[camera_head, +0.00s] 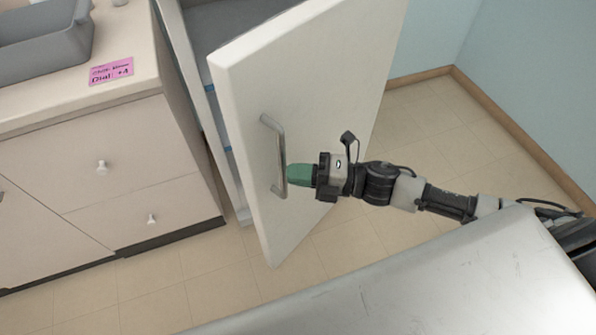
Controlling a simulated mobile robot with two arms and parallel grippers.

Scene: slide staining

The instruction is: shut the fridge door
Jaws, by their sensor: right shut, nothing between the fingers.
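The white fridge door (315,85) stands partly open, swung out from the fridge body (228,178), whose inside shows behind the door's left edge. A grey bar handle (279,155) is fixed on the door's outer face near that edge. My right gripper (289,174) reaches in from the right, its green fingers shut with nothing between them. The fingertips are at the handle, right beside the lower part of the bar; I cannot tell if they touch it or the door. My left gripper is out of view.
A counter with drawers (110,165) stands left of the fridge, bearing a grey bin (45,50) and a pink label (111,71). A grey metal surface (440,285) fills the lower right. Tiled floor (425,120) lies open right of the door, up to a blue wall.

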